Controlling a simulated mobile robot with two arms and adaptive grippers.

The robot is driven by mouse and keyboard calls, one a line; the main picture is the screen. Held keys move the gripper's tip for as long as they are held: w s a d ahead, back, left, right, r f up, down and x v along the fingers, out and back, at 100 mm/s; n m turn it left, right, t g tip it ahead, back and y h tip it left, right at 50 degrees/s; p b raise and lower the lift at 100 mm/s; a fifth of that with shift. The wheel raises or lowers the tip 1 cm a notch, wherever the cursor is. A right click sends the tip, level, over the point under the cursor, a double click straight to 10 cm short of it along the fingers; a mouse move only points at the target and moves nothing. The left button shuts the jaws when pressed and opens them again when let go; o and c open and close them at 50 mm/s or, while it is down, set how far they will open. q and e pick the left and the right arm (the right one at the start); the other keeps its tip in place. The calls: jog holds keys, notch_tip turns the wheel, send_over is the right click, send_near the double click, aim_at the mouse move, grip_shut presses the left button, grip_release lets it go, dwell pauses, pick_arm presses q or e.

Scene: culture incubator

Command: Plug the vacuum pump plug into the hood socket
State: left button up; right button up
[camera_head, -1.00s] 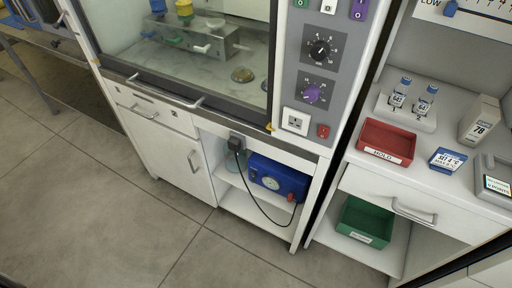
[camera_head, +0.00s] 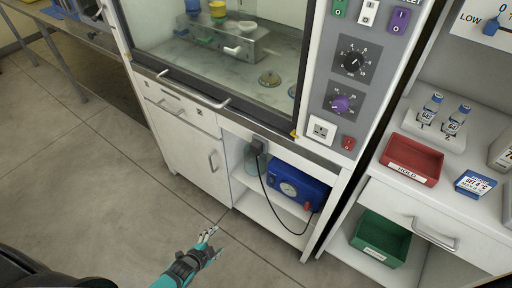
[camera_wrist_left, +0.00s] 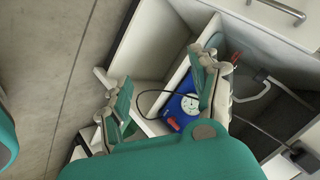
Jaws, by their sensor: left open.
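The black vacuum pump plug (camera_head: 259,145) hangs at the top front of the open bay under the hood, on a black cable. The cable runs down and right to the blue vacuum pump (camera_head: 291,190), which sits on the bay's shelf and has a round gauge. The hood socket (camera_head: 321,130) is a white plate on the grey panel, right of and above the plug. My left gripper (camera_head: 213,242) is open and empty, low over the floor in front of the bay. In the left wrist view its spread fingers (camera_wrist_left: 160,100) frame the pump (camera_wrist_left: 183,106). My right gripper is out of view.
A red switch (camera_head: 348,143) sits right of the socket. Knobs (camera_head: 342,104) are above it. The hood's front handle (camera_head: 195,92) and a cabinet door (camera_head: 190,145) are left of the bay. A red tray (camera_head: 413,161) and green bin (camera_head: 381,238) stand right. The floor in front is clear.

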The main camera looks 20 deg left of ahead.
pick_arm(q)
jog(key=w+d+r+m+t+h, duration=0.1)
jog(key=w+r+m+t, duration=0.15)
jog(key=w+r, duration=0.4)
jog(key=w+d+r+m+t+h, duration=0.1)
jog(key=w+r+m+t, duration=0.2)
jog(key=r, duration=0.6)
jog(key=m+t+h, duration=0.2)
jog(key=m+h, duration=0.1)
jog(key=m, duration=0.2)
send_near(254, 151)
jog(key=shift+w+d+r, duration=0.2)
jog(key=shift+w+r, duration=0.05)
jog(key=shift+w, duration=0.1)
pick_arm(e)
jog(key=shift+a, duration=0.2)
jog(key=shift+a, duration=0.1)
